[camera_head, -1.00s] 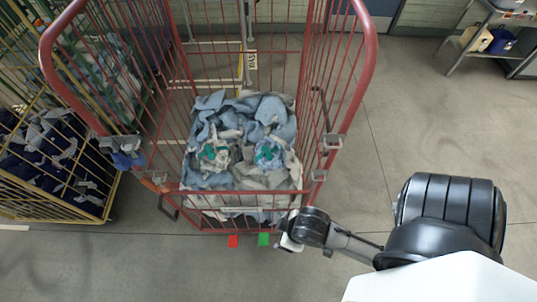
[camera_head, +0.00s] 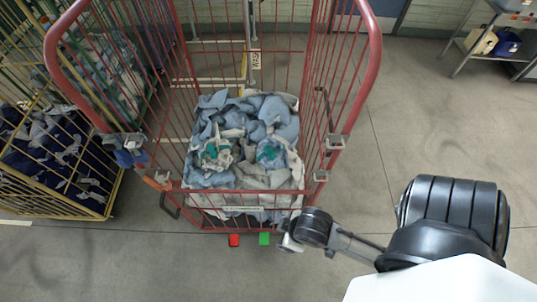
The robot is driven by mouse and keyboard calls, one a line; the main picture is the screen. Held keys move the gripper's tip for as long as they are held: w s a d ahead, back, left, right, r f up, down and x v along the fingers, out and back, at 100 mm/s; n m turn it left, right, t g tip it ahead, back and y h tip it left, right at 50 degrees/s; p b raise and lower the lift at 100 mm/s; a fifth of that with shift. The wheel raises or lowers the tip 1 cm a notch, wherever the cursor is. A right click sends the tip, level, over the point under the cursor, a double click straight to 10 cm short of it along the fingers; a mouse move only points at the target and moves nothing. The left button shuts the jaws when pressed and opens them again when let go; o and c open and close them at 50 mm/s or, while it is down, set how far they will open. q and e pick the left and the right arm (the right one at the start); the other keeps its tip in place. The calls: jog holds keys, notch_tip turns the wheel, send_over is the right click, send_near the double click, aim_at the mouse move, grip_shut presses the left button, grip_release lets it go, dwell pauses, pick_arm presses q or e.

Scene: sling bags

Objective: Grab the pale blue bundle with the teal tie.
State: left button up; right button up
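A pale blue bundle with a teal tie (camera_head: 270,153) lies on the heap of cloth in the red cage trolley, right of centre. A whiter bundle with a green-teal tie (camera_head: 216,154) lies to its left, a little apart. Both rest on loose pale blue and off-white cloths (camera_head: 270,110). My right arm comes in from the right, and its gripper end (camera_head: 290,243) is low, outside the trolley's front right corner, apart from both bundles. Its fingers are too small and hidden to tell open or shut. My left gripper is not in view.
The red cage trolley (camera_head: 368,75) has barred sides and a front bar. A yellow cage (camera_head: 60,195) with dark bundles stands left. A shelf unit (camera_head: 480,45) stands at back right. Floor on the right is clear.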

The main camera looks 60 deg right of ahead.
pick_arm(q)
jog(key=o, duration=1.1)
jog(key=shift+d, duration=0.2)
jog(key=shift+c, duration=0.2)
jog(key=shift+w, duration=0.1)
